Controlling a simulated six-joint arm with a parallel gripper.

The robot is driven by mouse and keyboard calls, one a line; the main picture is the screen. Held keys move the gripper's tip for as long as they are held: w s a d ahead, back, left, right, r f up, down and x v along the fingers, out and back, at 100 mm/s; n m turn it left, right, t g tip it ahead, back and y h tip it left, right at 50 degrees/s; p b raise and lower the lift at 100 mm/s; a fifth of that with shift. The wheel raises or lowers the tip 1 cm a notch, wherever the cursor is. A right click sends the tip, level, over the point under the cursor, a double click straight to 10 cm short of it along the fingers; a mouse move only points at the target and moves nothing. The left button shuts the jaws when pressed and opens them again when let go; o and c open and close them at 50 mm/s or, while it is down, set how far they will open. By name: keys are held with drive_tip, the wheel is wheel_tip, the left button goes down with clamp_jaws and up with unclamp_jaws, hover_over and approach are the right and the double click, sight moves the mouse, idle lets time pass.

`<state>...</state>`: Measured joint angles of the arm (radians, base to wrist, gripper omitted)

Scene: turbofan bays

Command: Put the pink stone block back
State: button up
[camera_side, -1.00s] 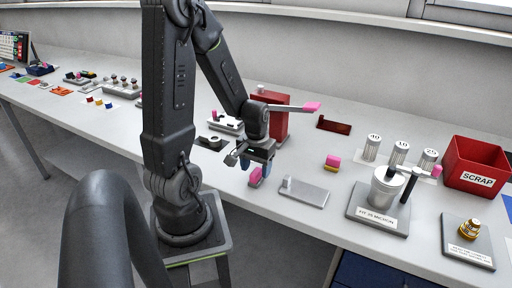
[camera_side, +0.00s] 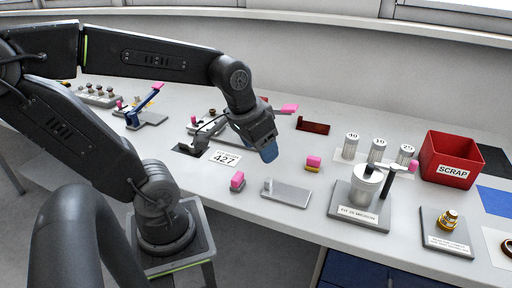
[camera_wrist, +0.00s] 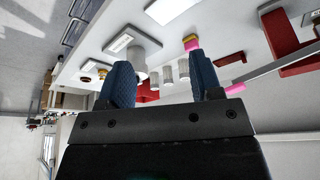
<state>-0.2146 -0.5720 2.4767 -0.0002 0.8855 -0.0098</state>
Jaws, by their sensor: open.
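In the side view, a small pink block (camera_side: 237,180) with a greyish lower part stands on the bench, left of a flat metal plate (camera_side: 287,194). A second pink block (camera_side: 313,161) with a yellow base stands farther back, right of my gripper. Which one the task means, I cannot tell. My gripper (camera_side: 267,152) has blue fingers pointing down, above the bench between these blocks and touching neither. In the wrist view its fingers (camera_wrist: 163,84) are spread and empty. The pink and yellow block (camera_wrist: 191,43) shows beyond them.
Weight cylinders (camera_side: 378,150) marked 40, 10 and 25 stand behind a metal cup fixture (camera_side: 360,200). A red SCRAP bin (camera_side: 453,170) is at the right. A pink-tipped lever (camera_side: 290,107) sticks out behind my gripper. A card marked 427 (camera_side: 225,158) lies left.

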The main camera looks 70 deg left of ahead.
drive_tip(key=s+d+r+m+t, duration=0.1)
drive_tip(key=s+d+r+m, duration=0.1)
drive_tip(key=d, duration=0.3)
drive_tip(key=shift+s+r+m+t+h, duration=0.2)
drive_tip(key=shift+r+m+t+h, duration=0.1)
drive_tip(key=shift+r+h, duration=0.1)
idle(0.8)
